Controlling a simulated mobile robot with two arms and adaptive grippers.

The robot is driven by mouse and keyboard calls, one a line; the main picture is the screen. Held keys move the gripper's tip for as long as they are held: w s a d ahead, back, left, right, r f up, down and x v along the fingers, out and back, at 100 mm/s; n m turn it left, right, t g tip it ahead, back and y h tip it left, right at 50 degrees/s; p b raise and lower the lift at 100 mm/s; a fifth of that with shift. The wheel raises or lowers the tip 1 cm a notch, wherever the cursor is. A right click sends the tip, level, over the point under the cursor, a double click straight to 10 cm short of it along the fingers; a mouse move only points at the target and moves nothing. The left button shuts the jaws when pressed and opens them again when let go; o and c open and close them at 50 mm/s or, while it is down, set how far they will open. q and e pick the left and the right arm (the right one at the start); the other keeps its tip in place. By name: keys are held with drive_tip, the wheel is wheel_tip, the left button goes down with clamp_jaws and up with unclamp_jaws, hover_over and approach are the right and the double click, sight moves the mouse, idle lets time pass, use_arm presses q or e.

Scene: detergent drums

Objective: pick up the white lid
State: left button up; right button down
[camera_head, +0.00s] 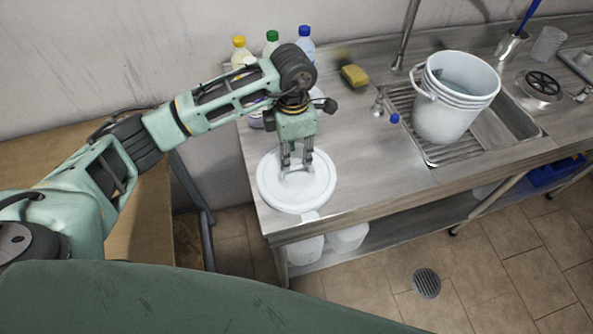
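The white lid (269,192) is a round disc lying at the front left corner of the steel counter, with a slightly raised rim and a raised middle part. My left gripper (297,167) points down over the middle of the lid. Its two fingers are spread apart with a gap between them, and the fingertips are at or just above the raised part. I cannot tell whether they touch it. The fingers hide part of the lid's middle. My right gripper is not in view.
A white bucket (443,118) stands on the sink's ridged drainer. A yellow sponge (355,76) and a tap (404,45) are at the back. Bottles (305,45) stand behind my arm. White containers (348,237) sit on the lower shelf. Counter right of the lid is clear.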

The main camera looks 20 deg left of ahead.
sight(296, 165)
use_arm(q)
drive_tip(key=f+p, duration=0.2)
drive_tip(key=f, duration=0.1)
drive_tip(key=f+p, duration=0.1)
drive_tip(key=f, duration=0.1)
drive_tip(key=shift+d+f, duration=0.2)
drive_tip(key=shift+d, duration=0.15)
drive_tip(key=shift+f, duration=0.45)
clamp_jaws()
